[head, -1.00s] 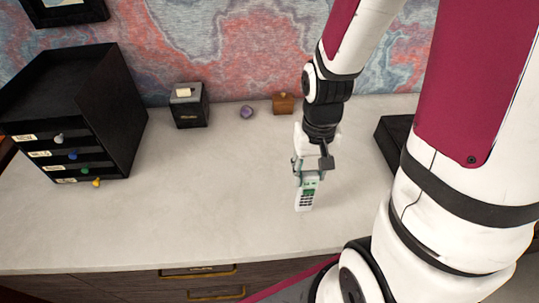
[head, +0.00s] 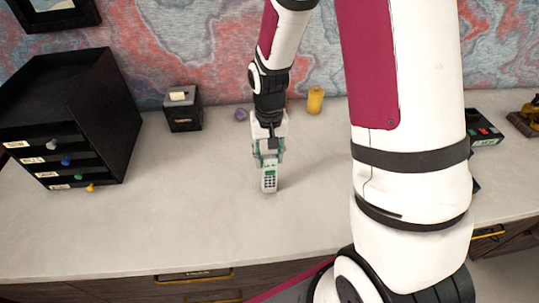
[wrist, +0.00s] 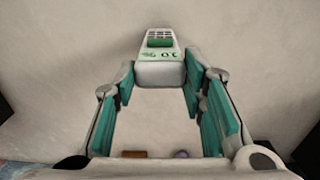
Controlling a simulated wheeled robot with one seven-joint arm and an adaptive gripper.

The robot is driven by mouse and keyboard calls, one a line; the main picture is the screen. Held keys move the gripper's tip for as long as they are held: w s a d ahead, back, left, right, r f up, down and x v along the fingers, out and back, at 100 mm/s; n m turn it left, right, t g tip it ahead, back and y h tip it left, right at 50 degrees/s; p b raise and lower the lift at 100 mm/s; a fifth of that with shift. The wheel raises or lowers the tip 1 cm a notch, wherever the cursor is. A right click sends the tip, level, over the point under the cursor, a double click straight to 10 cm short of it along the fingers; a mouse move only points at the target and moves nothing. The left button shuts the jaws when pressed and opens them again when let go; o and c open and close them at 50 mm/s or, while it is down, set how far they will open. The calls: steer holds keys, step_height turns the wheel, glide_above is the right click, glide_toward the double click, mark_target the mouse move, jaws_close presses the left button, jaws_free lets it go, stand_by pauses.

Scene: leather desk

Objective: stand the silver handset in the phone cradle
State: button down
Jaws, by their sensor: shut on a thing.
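The silver handset (head: 269,180) has a green screen and dark keys, and hangs roughly upright below my gripper (head: 268,158), just above or at the desk top; I cannot tell if it touches. In the wrist view my gripper (wrist: 160,88) has its teal-padded fingers closed on the end of the handset (wrist: 158,68). I cannot pick out the phone cradle for certain. A small black box with a cream top piece (head: 183,108) stands at the back left of the handset.
A black drawer unit (head: 70,120) stands at the left. A purple thing (head: 240,115) and a yellow bottle-like thing (head: 315,100) stand near the wall. A black tray (head: 485,128) and a yellow-black object (head: 526,116) are at the right. The desk's left middle is clear.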

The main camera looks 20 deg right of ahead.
steer(key=shift+f, duration=0.35)
steer(key=c, duration=1)
jaws_free()
